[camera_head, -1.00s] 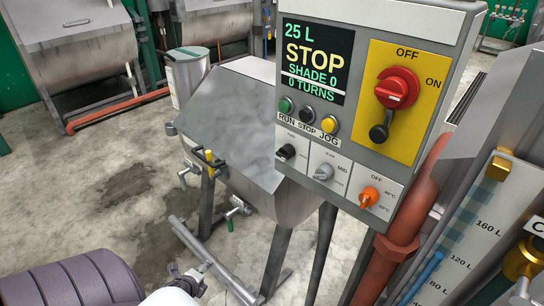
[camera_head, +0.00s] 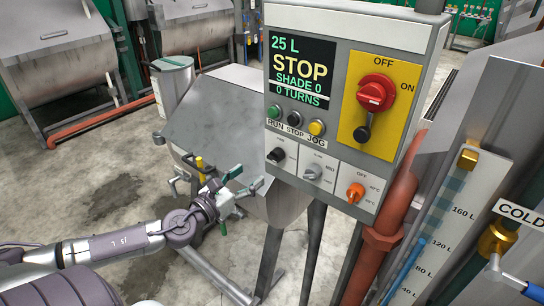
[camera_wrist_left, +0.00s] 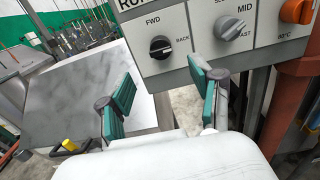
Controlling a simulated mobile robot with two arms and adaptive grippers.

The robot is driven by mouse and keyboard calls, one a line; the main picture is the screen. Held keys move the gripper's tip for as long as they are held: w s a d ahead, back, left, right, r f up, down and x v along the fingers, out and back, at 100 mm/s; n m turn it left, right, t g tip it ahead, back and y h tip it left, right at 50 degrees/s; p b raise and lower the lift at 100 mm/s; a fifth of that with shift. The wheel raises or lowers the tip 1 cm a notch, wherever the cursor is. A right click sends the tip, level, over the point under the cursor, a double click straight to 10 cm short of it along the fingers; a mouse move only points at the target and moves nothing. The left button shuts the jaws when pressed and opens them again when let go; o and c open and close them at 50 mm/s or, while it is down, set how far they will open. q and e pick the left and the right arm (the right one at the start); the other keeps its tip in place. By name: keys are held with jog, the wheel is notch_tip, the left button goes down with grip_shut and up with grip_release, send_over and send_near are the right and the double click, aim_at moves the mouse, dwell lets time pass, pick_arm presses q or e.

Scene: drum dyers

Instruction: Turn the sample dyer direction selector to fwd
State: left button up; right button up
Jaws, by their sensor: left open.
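The direction selector is a black knob (camera_head: 275,155) at the lower left of the grey control panel (camera_head: 232,12). In the left wrist view the black knob (camera_wrist_left: 162,47) sits between the FWD label at its upper left and BACK at its right. I cannot tell for certain which label its mark points to. My left gripper (camera_head: 245,180) is open and empty, below and left of the knob and apart from it. In the left wrist view its green-padded fingers (camera_wrist_left: 167,95) are spread below the knob. My right gripper is not in view.
A grey speed knob (camera_head: 313,171), an orange temperature knob (camera_head: 355,192) and a red-and-yellow main switch (camera_head: 376,95) share the panel. The metal drum dyer (camera_head: 215,105) stands behind my left gripper. A red pipe (camera_head: 398,190) rises right of the panel.

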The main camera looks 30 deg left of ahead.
aim_at(271, 159)
pick_arm(q)
jog(key=w+p, duration=0.1)
jog(key=w, duration=0.2)
jog(key=w+p, duration=0.1)
jog(key=w, duration=0.2)
jog(key=w+p, duration=0.1)
jog(key=w, duration=0.2)
jog(key=shift+w+d, duration=0.3)
jog(key=shift+d, duration=0.05)
jog(key=shift+w, duration=0.5)
jog(key=c, duration=1.1)
